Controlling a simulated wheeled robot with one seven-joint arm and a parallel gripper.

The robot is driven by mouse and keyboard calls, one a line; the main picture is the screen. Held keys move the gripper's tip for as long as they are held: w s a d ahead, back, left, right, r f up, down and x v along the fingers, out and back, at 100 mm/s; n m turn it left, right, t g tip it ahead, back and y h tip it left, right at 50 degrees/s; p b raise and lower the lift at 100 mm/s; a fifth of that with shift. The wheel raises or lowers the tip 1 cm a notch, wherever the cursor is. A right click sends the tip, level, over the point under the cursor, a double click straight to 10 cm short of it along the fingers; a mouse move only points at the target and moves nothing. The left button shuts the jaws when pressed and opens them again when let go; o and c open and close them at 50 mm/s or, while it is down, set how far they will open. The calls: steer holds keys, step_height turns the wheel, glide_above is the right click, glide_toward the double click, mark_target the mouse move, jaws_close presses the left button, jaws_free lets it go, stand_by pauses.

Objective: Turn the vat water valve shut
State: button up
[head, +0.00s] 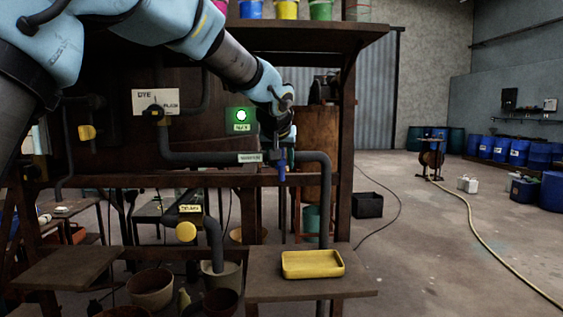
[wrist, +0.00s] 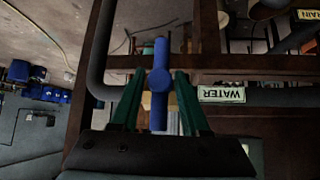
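The water valve has a blue lever handle (head: 282,170) on a dark horizontal pipe (head: 205,159), beside the white WATER label (head: 250,158). The handle hangs vertically, across the pipe's line. In the wrist view the blue handle (wrist: 159,110) shows with a round hub, near the upside-down WATER label (wrist: 221,94). My gripper (wrist: 160,72) is open, with one green finger on each side of the handle. Narrow gaps show between the fingers and the handle. In the head view my gripper (head: 281,142) is just above the handle, and its fingers are hard to make out.
A yellow tray (head: 312,265) sits on a low shelf below the valve. A green lit panel (head: 241,116) is up and left. A yellow knob (head: 186,232) is by the drain pipe. An overhead shelf (head: 310,37) holds coloured buckets. Open floor lies to the right.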

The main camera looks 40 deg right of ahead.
steer(key=shift+o, duration=0.3)
steer(key=b+v, duration=0.2)
steer(key=v, duration=0.9)
steer(key=shift+f, duration=0.1)
steer(key=w+a+f+n+y, duration=0.1)
steer(key=w+a+f, duration=0.35)
steer(key=a, duration=0.35)
steer(key=w+a+f+n+g+y, duration=0.1)
steer(key=w+a+f+y, duration=0.1)
steer(key=w+a+f, duration=0.35)
steer(key=w+a+f+n+y, duration=0.1)
steer(key=w+a+f+n, duration=0.15)
steer(key=a+f, duration=0.6)
steer(key=s+a+f+n+g+y, duration=0.1)
steer(key=s+a+f, duration=0.2)
steer(key=a, duration=0.7)
steer(key=s+a+f+n+g, duration=0.1)
steer(key=a+f, duration=0.4)
steer(key=a, duration=0.5)
steer(key=s+a+f+n+g+y, duration=0.1)
steer(key=s+a+f, duration=0.3)
steer(key=a, duration=0.6)
steer(key=shift+s+a+f+n+y, duration=0.3)
steer(key=shift+s+a+f+n, duration=0.1)
steer(key=shift+s+n, duration=0.4)
